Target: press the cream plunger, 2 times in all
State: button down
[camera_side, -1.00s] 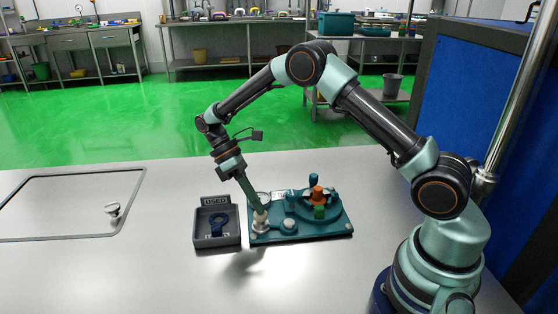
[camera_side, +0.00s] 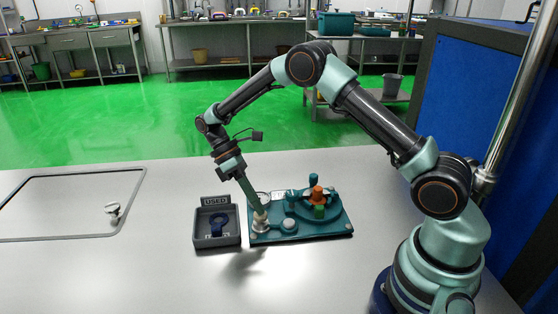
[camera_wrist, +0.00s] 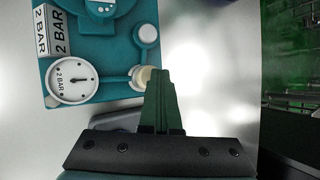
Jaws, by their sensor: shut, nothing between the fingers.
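The cream plunger (camera_side: 260,219) stands at the left front of the teal base plate (camera_side: 330,232) in the side view. My gripper (camera_side: 259,206) is shut and empty, its green fingers tilted down with the tips at the plunger's top. In the wrist view the cream cap (camera_wrist: 143,76) is partly hidden behind the fingertips (camera_wrist: 158,72). The tips look to be on or just above the cap; I cannot tell whether they press it or how far down it is.
A dark tray (camera_side: 217,241) marked USED, holding a blue ring-shaped part (camera_side: 218,222), stands left of the plate. A dial gauge (camera_wrist: 73,80) and a 2 BAR block (camera_wrist: 50,32) sit near the plunger. An orange knob (camera_side: 317,195) is at right. The front table is clear.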

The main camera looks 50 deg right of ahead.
jog(key=shift+r, duration=1.25)
jog(key=shift+r, duration=0.1)
jog(key=shift+r, duration=2.4)
notch_tip(320, 180, up, 7)
jog(key=m+t, duration=0.3)
jog(key=t, duration=0.1)
send_over(266, 224)
jog(key=s+r+m+t, duration=0.4)
jog(key=s+m+t, duration=0.1)
jog(key=s+t, duration=0.3)
jog(key=shift+d+t, duration=0.4)
jog(key=shift+t, duration=0.1)
